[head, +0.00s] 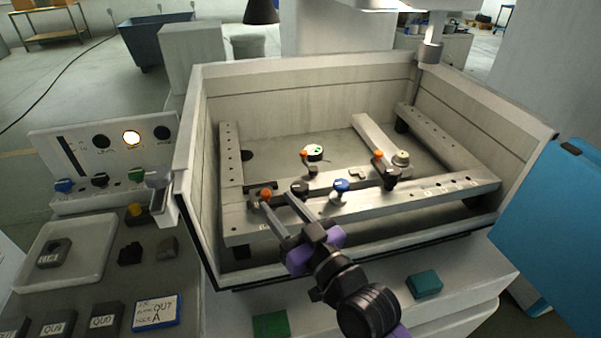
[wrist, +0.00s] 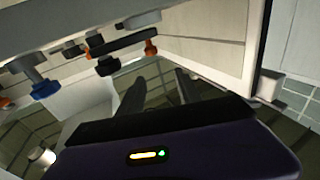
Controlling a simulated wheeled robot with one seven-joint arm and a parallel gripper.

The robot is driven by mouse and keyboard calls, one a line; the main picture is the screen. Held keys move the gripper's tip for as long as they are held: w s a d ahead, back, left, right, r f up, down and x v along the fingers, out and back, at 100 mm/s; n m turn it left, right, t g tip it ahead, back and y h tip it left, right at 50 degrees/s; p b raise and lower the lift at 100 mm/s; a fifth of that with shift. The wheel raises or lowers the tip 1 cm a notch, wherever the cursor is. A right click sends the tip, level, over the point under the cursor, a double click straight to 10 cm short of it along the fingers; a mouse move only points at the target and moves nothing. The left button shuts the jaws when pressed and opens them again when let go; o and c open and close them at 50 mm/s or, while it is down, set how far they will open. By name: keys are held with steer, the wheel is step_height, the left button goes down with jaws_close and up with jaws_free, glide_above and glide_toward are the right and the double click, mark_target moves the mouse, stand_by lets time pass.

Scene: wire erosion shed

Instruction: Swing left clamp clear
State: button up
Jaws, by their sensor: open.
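The left clamp has an orange knob (head: 266,193) and a dark arm, and sits at the left end of the front rail (head: 430,191) in the tank. A black knob (head: 299,187) stands just right of it. In the wrist view the dark clamp bar (wrist: 128,43) shows with its orange end knob (wrist: 151,48) and a black knob (wrist: 108,66). My gripper (head: 277,201) is open, its two fingers reaching over the front rail close to the clamp. In the wrist view its fingers (wrist: 158,90) are apart with nothing between them. I cannot tell whether a finger touches the clamp.
The tank's left wall (head: 199,180) and front wall (head: 350,252) are near my arm. A control panel (head: 100,150) with a lit lamp stands outside at left.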

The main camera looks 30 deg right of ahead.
mark_target(268, 196)
steer(key=f, duration=0.1)
steer(key=w+d+f+g, duration=0.1)
steer(key=shift+f+n, duration=0.3)
steer(key=shift+w+a+p, duration=0.2)
steer(key=shift+w+p, duration=0.25)
steer(key=shift+w, duration=1.3)
steer(key=shift+w+a+p, duration=0.15)
steer(key=shift+w+p, duration=0.25)
steer(key=shift+w, duration=1.35)
jaws_close()
